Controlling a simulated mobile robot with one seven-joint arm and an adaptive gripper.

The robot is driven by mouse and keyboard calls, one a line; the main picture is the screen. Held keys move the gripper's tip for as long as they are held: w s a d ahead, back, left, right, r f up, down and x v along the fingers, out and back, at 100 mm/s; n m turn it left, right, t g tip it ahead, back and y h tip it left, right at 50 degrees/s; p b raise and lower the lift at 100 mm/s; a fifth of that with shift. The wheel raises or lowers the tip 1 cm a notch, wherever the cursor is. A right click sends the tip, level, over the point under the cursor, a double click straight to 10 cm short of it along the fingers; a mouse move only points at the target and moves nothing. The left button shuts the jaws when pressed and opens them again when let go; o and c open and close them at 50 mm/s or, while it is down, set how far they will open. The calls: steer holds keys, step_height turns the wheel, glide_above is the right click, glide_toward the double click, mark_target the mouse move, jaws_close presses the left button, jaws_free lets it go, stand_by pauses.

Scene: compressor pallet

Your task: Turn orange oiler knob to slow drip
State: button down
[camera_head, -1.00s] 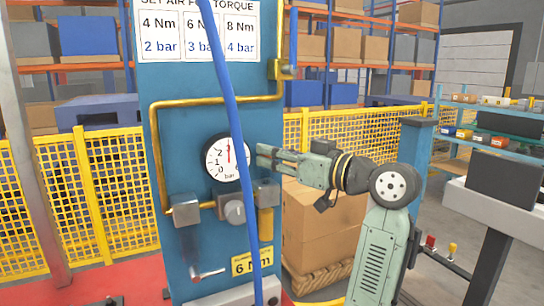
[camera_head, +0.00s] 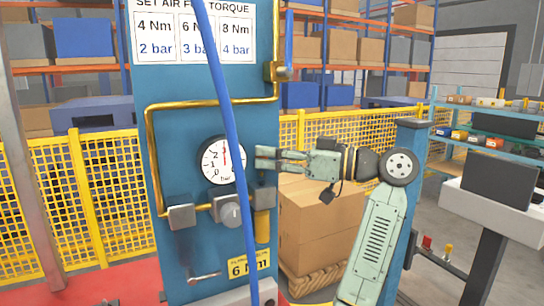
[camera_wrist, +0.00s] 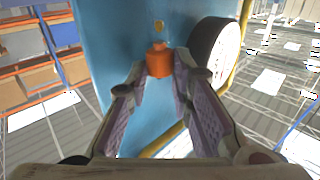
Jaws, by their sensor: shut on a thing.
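The orange oiler knob (camera_wrist: 159,60) shows in the wrist view, between the tips of my gripper (camera_wrist: 160,74). The fingers are shut on its sides. In the head view my gripper (camera_head: 262,158) reaches in from the right, nearly level, with its tips just right of the round gauge and above the grey block (camera_head: 265,196) with an amber bowl (camera_head: 262,228). The knob is not distinguishable there, and I cannot read its setting.
The pressure gauge (camera_head: 222,160) is close left of my fingertips. A blue hose (camera_head: 228,120) hangs in front of the blue panel (camera_head: 180,130). Brass pipe (camera_head: 150,150) runs around the gauge. Boxes (camera_head: 310,230) stand below my arm, before a yellow fence (camera_head: 80,200).

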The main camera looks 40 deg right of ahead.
steer(key=c, duration=1.7)
jaws_free()
steer(key=v, duration=1.2)
steer(key=shift+o, duration=0.3)
